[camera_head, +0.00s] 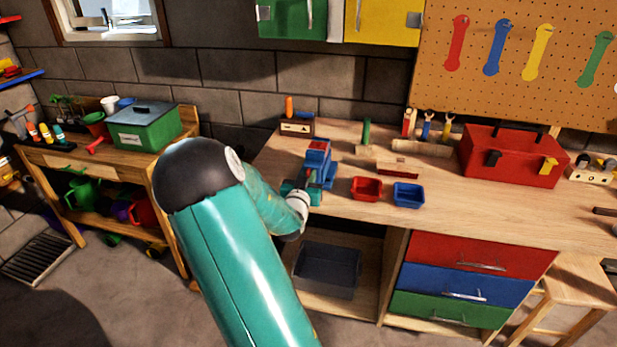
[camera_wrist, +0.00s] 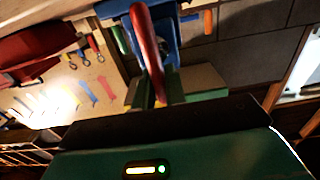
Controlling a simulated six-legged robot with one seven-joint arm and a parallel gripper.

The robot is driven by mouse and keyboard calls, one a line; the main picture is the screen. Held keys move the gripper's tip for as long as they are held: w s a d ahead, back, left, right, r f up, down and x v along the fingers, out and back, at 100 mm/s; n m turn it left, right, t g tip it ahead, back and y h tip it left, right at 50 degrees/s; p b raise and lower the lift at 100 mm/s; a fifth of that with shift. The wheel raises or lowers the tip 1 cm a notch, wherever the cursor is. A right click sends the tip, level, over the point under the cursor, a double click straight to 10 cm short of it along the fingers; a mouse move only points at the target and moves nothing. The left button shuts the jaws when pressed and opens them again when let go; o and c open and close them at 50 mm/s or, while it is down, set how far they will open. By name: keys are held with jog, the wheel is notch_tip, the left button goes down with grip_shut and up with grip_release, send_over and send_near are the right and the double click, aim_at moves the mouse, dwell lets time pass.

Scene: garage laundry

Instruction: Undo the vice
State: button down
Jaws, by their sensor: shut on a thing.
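My gripper is shut on the red handle, though the dark gripper edge hides the contact. In the head view my gripper (camera_head: 301,198) is at the vice's front, mostly hidden by my own arm. How wide the vice jaws stand cannot be told.
A red tray (camera_head: 367,188) and a blue tray (camera_head: 408,194) sit just right of the vice. A red toolbox (camera_head: 513,155) stands farther right. A dark bin (camera_head: 327,270) is on the shelf below.

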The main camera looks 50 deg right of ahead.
jog(key=n, duration=0.3)
jog(key=shift+w+a, duration=0.15)
jog(key=shift+w, duration=0.15)
jog(key=c, duration=1.4)
grip_release()
jog(key=shift+f, duration=0.1)
jog(key=shift+c, duration=0.2)
jog(key=v, duration=1.3)
jog(key=shift+s+a, duration=0.2)
jog(key=shift+a, duration=0.1)
